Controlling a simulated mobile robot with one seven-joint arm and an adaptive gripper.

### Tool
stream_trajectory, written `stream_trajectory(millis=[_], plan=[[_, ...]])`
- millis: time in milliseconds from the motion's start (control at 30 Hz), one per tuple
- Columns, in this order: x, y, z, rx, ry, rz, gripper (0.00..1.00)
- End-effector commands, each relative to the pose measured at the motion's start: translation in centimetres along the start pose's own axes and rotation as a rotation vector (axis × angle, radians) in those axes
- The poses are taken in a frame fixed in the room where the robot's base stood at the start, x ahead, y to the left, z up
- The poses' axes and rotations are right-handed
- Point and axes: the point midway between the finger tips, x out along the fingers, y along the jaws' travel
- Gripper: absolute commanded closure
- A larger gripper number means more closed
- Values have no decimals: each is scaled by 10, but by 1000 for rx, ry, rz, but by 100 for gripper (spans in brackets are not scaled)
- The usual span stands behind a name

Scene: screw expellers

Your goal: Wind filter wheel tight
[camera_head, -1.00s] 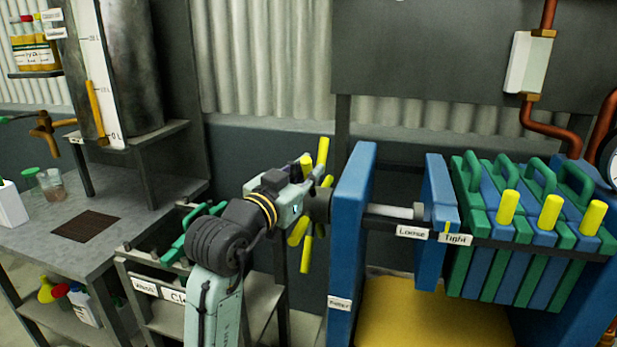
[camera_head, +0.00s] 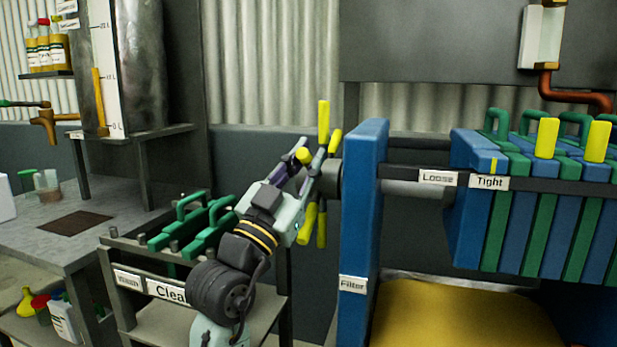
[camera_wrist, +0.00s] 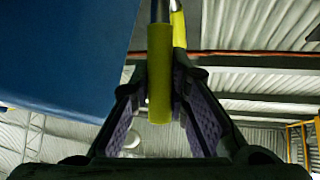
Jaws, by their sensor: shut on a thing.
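The filter wheel (camera_head: 323,122) has yellow handles on spokes and sits left of the tall blue filter end plate (camera_head: 363,220). My gripper (camera_head: 300,158) is at the wheel's upper left, shut on one yellow handle. In the wrist view, that handle (camera_wrist: 160,75) stands between the two purple-lined fingers (camera_wrist: 160,112). The blue pressing plate (camera_head: 470,200) stands against the green and blue filter plates. Its yellow mark (camera_head: 494,165) is above the "Tight" label (camera_head: 489,182), right of the "Loose" label (camera_head: 438,177). The wheel's hub is partly hidden.
A rack of green-handled plates (camera_head: 190,228) stands left of my arm. A grey bench (camera_head: 110,215) is farther left. A yellow tray (camera_head: 460,325) lies under the filter. In the wrist view, a large blue surface (camera_wrist: 60,60) fills the upper left.

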Motion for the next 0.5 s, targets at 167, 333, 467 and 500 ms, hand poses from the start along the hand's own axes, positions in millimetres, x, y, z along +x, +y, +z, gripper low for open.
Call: stream_trajectory(millis=[167, 333, 467, 500], plan=[[-4, 2, 3, 4, 24, 0, 100], [-4, 2, 2, 5, 31, -1, 100], [-4, 2, 2, 5, 30, 0, 100], [-4, 2, 2, 5, 30, 0, 100]])
